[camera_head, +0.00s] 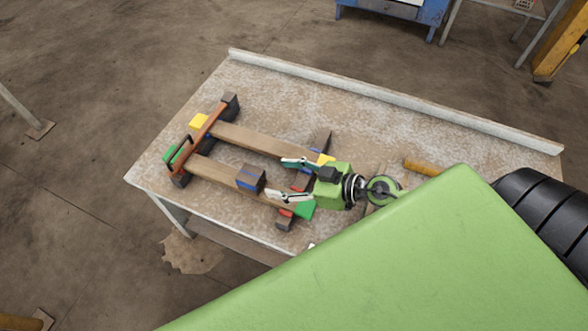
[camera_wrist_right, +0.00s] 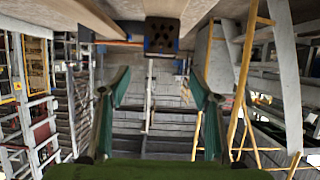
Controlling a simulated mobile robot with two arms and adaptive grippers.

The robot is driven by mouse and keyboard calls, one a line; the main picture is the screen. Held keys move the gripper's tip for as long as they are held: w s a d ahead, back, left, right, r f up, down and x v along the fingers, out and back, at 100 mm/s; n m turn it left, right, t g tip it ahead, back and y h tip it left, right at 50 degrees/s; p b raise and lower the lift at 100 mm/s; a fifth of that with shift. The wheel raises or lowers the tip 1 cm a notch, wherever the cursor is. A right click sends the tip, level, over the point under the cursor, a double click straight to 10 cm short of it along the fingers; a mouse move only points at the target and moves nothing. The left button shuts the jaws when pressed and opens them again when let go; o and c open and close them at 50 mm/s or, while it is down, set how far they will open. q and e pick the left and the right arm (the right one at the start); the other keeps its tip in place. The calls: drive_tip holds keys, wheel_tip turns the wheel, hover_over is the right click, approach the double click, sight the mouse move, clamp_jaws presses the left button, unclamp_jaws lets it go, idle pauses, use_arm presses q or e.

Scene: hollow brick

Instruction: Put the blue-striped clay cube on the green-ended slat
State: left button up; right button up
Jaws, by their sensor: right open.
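The blue-striped clay cube (camera_head: 251,178) is dark brown with a blue band. It sits upright on the middle of the green-ended slat (camera_head: 216,173); its holed face (camera_wrist_right: 161,35) shows at the top of the right wrist view. The slat's green ends show at the left and at the right (camera_head: 306,209). My right gripper (camera_head: 276,178) is open and empty. Its two fingertips (camera_wrist_right: 159,82) are spread just right of the cube, apart from it. The gripper hides part of the slat's right end. My left gripper is not in view.
A yellow-ended slat (camera_head: 250,138) runs parallel behind. A reddish-brown crossbar (camera_head: 205,132) lies at the left ends, a dark one at the right, partly hidden. An orange-brown cylinder (camera_head: 422,168) lies right of my gripper. The table (camera_head: 300,105) has a raised back edge and free room behind.

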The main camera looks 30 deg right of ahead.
drive_tip(key=shift+v, duration=1.8)
drive_tip(key=shift+f, duration=0.1)
